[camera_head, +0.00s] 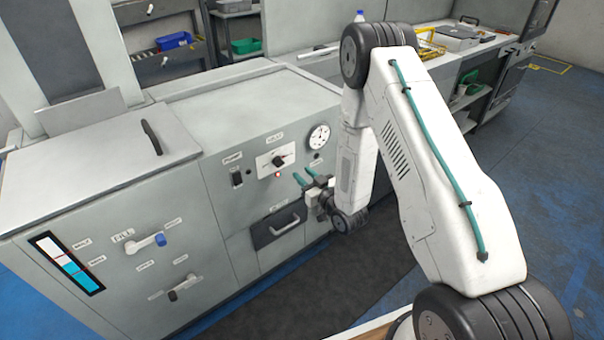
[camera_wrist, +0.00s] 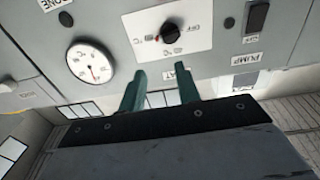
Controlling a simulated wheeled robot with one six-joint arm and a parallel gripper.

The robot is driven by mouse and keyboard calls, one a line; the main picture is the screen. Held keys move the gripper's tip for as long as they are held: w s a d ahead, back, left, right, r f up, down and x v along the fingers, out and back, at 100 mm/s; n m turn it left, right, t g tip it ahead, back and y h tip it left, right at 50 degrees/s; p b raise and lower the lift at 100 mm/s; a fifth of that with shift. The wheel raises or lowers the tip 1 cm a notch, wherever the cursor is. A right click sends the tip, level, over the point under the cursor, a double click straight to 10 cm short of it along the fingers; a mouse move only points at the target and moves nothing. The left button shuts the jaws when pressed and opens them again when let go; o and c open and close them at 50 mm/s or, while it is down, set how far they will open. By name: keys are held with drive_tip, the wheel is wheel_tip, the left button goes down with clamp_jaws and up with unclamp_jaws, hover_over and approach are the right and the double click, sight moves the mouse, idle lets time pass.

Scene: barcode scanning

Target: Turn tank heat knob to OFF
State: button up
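The heat knob (camera_head: 279,161) is a black dial on a white plate (camera_head: 268,156) on the front of the grey tank cabinet. In the wrist view the knob (camera_wrist: 169,33) shows upside down near the top, on its plate (camera_wrist: 142,24) with an OFF mark and a temperature mark. My gripper (camera_head: 304,179) has two green fingers, spread apart and empty, in front of the panel to the lower right of the knob. In the wrist view the gripper (camera_wrist: 160,88) is apart from the knob.
A round gauge (camera_head: 319,137) sits right of the knob and a dark pump switch (camera_head: 237,179) sits left. A drawer with a handle (camera_head: 277,229) lies below. A blue-handled fill valve (camera_head: 158,240) and a level gauge (camera_head: 66,263) are further left. Dark floor matting (camera_head: 330,302) lies in front.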

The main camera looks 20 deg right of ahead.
drive_tip(key=shift+s, duration=0.1)
idle(0.3)
drive_tip(key=v, duration=0.7)
drive_tip(key=shift+s, duration=0.35)
drive_tip(key=shift+d, duration=0.15)
drive_tip(key=m, duration=1.6)
approach(282, 165)
drive_tip(key=shift+y, duration=0.3)
drive_tip(key=x, duration=0.8)
drive_tip(key=shift+w+d, duration=0.1)
drive_tip(key=shift+w, duration=0.15)
